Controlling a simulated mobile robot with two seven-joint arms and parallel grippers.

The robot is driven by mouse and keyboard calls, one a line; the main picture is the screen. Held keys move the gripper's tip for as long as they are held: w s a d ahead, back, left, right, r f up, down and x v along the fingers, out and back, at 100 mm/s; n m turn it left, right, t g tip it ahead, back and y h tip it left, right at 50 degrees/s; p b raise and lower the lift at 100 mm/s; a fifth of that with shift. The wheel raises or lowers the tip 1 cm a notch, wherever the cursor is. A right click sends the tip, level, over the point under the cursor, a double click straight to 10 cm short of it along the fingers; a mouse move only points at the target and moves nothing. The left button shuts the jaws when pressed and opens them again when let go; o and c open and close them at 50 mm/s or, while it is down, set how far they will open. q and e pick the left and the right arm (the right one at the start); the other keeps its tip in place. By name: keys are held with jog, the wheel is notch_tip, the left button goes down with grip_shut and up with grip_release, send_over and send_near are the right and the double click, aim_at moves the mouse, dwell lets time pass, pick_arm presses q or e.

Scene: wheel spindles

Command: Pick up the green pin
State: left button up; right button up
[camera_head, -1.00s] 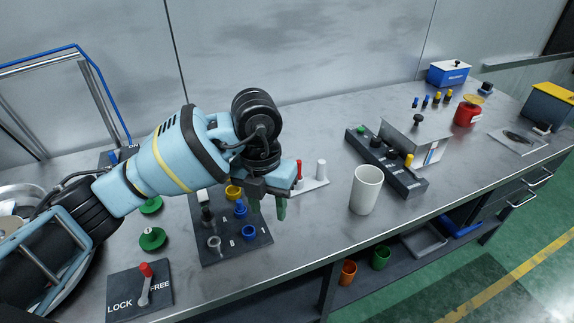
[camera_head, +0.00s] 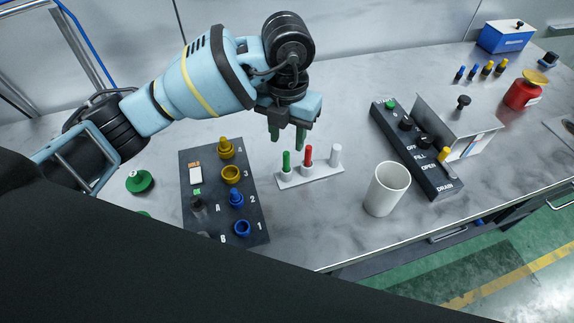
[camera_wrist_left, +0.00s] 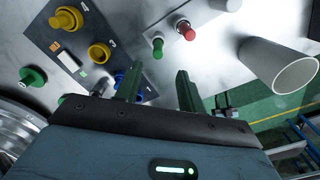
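The green pin (camera_head: 286,162) stands upright at the left end of a small white rack (camera_head: 312,176). A red pin (camera_head: 307,155) and a white pin (camera_head: 335,155) stand beside it. In the wrist view the green pin (camera_wrist_left: 158,47) shows beyond the fingertips, roughly in line with the gap between them. My left gripper (camera_head: 287,142) has dark green fingers, apart and empty. It hangs just behind and above the green pin in the head view, with no visible contact. The spread fingers also show in the wrist view (camera_wrist_left: 159,72). My right gripper is not in view.
A dark panel (camera_head: 215,222) with yellow and blue knobs lies left of the rack. A white cup (camera_head: 387,190) stands to the right, before a black control strip (camera_head: 420,160). A red canister (camera_head: 522,92) stands farther right. Clear table lies in front of the rack.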

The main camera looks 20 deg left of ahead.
aim_at(286, 153)
pick_arm(q)
jog(key=shift+w+a+f, duration=0.1)
jog(key=shift+w+f, duration=0.05)
jog(key=shift+f, duration=1.5)
jog(key=shift+w+a+f, duration=0.1)
jog(key=shift+w+f, duration=0.05)
jog(key=shift+f, duration=1.45)
grip_shut()
